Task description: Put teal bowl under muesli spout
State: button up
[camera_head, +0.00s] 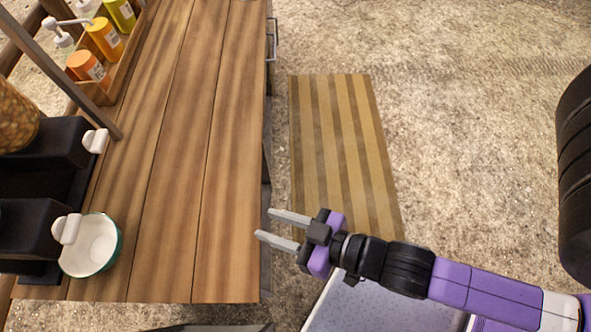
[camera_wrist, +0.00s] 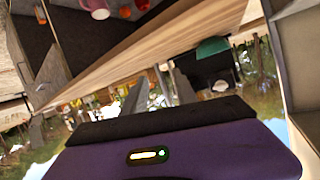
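The teal bowl (camera_head: 90,245), white inside, sits upright on the wooden counter at the lower left of the head view. The nearer black dispenser (camera_head: 30,228) and its white lever (camera_head: 66,229) overlap the bowl's left edge. A second black dispenser (camera_head: 50,143) with a white lever (camera_head: 95,140) stands farther up; a clear hopper of brown cereal (camera_head: 14,115) shows above it. I cannot read which one is muesli. The bowl also shows as a teal shape in the wrist view (camera_wrist: 212,47). My gripper (camera_head: 264,223) is open and empty, just off the counter's right edge, apart from the bowl.
The counter (camera_head: 190,150) is clear between the bowl and its right edge. A wooden rack (camera_head: 120,70) of sauce bottles stands at the top left. A slanted post (camera_head: 70,75) crosses the upper left. A striped mat (camera_head: 340,140) lies on the ground.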

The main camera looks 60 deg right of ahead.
jog(key=s+d+r+t+h, duration=0.1)
jog(key=s+d+r+h, duration=0.1)
jog(key=s+d+r, duration=0.3)
jog(key=r+v, duration=0.1)
jog(key=v, duration=0.3)
jog(key=shift+s+d, duration=0.3)
